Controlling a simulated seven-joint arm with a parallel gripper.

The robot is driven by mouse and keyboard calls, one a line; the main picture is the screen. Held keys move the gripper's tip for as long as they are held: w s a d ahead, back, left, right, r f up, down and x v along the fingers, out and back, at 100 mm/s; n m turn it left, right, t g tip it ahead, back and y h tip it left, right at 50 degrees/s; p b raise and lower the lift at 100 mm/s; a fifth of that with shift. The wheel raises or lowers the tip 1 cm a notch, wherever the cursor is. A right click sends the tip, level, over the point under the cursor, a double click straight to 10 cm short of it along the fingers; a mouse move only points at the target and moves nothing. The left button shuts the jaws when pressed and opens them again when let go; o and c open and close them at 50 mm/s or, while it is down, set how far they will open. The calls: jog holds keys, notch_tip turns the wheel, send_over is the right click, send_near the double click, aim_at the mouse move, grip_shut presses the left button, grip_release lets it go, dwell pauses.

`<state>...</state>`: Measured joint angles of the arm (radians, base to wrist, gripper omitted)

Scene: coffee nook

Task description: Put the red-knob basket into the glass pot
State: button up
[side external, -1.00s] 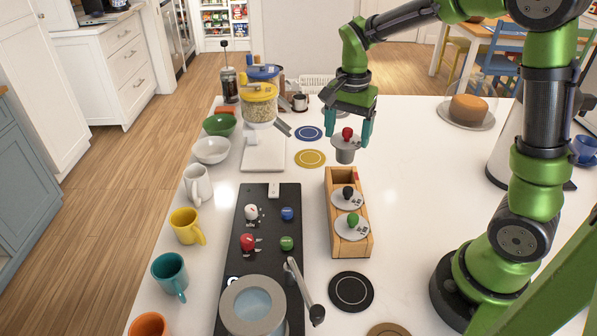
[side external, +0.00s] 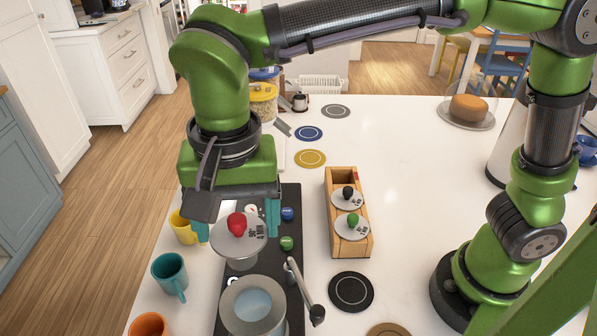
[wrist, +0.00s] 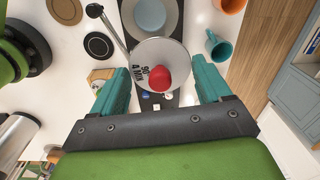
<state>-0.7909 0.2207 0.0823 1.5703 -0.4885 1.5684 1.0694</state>
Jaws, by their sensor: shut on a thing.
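The red-knob basket (side external: 240,240) is a grey metal disc with a red knob on top and a narrower cup below. My gripper (side external: 236,228) is shut on the red-knob basket and holds it upright in the air, just behind and slightly left of the glass pot. In the wrist view the basket (wrist: 150,52) sits between the teal fingers, its lettered disc showing. The pot (side external: 230,302) stands at the near end of the black panel, with a wide grey rim and a pale blue inside. The pot also shows beyond the basket in the wrist view (wrist: 171,17).
A wooden rack (side external: 333,205) holds baskets with black and green knobs. A black-handled lever (side external: 313,305) stands right of the pot. A teal mug (side external: 168,271) and a yellow mug (side external: 182,228) line the left edge. The white counter right of the rack is clear.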

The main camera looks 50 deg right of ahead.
aim_at(245, 266)
jog(key=s+a+r, duration=0.2)
jog(key=s, duration=0.1)
jog(key=shift+s+a, duration=0.1)
jog(key=shift+a, duration=0.15)
jog(key=shift+s+d+r+m, duration=0.1)
jog(key=shift+r+m, duration=0.1)
jog(key=shift+m, duration=0.3)
jog(key=shift+d+f, duration=0.1)
jog(key=shift+f, duration=3.1)
jog(key=shift+f, duration=3.05)
jog(key=o, duration=1)
notch_tip(245, 266, up, 17)
